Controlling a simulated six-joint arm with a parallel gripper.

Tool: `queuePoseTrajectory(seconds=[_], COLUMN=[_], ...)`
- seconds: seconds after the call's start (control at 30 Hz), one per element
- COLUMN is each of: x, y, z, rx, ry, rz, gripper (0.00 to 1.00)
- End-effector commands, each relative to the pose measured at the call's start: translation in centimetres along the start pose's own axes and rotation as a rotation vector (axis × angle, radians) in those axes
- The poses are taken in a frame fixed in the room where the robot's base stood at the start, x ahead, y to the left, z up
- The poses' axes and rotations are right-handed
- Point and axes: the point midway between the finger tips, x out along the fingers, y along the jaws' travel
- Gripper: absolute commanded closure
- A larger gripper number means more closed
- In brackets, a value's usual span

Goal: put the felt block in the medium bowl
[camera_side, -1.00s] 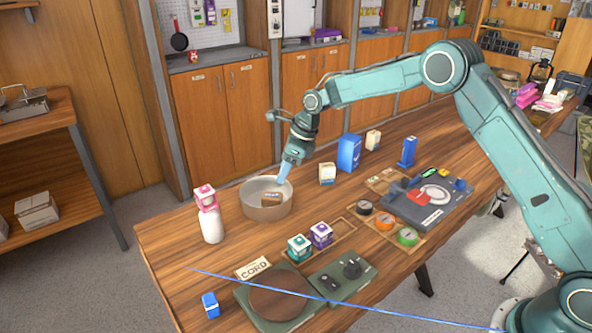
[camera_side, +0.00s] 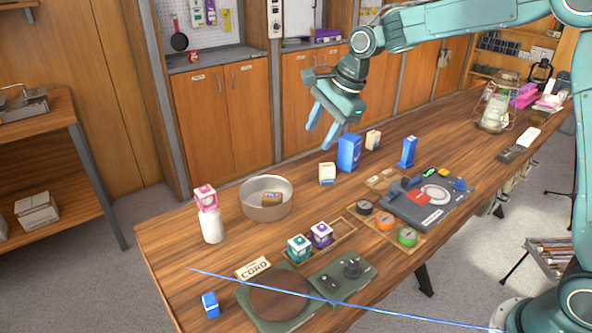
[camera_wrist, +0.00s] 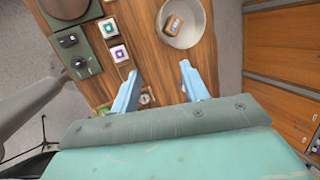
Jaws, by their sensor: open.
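A light grey round bowl (camera_side: 266,207) stands on the wooden table; it also shows at the top of the wrist view (camera_wrist: 199,37). A small brown block with a pale label (camera_side: 271,199), which looks like the felt block, lies inside the bowl; it shows in the wrist view too (camera_wrist: 173,24). My gripper (camera_side: 323,133) is open and empty, raised above the table to the right of the bowl and apart from it. Its two blue fingers (camera_wrist: 158,88) point toward the table in the wrist view, with nothing between them.
A white bottle with a pink-and-white box on top (camera_side: 211,226) stands left of the bowl. Teal (camera_side: 299,248) and purple (camera_side: 321,235) boxes are in front of it. A tall blue box (camera_side: 348,153) and a cream box (camera_side: 327,174) stand below my gripper. A green scale (camera_side: 346,276) is nearer.

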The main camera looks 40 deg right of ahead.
Motion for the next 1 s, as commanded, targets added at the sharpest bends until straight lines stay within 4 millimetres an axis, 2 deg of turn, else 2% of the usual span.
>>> queuePoseTrajectory(seconds=[0.03,0.2,0.5,0.73,1.0], x=[-1.5,-5.4,-10.9,-13.9,-15.9], y=[0.8,3.8,10.0,15.3,21.9], z=[0.1,0.1,-0.3,-0.9,-1.8], rx=[-0.059,-0.268,-0.633,-0.911,-1.232], ry=[0.007,0.034,0.087,0.132,0.185], rz=[-0.009,-0.026,-0.040,-0.039,-0.023], gripper=[0.55,0.55,0.55,0.55,0.55])
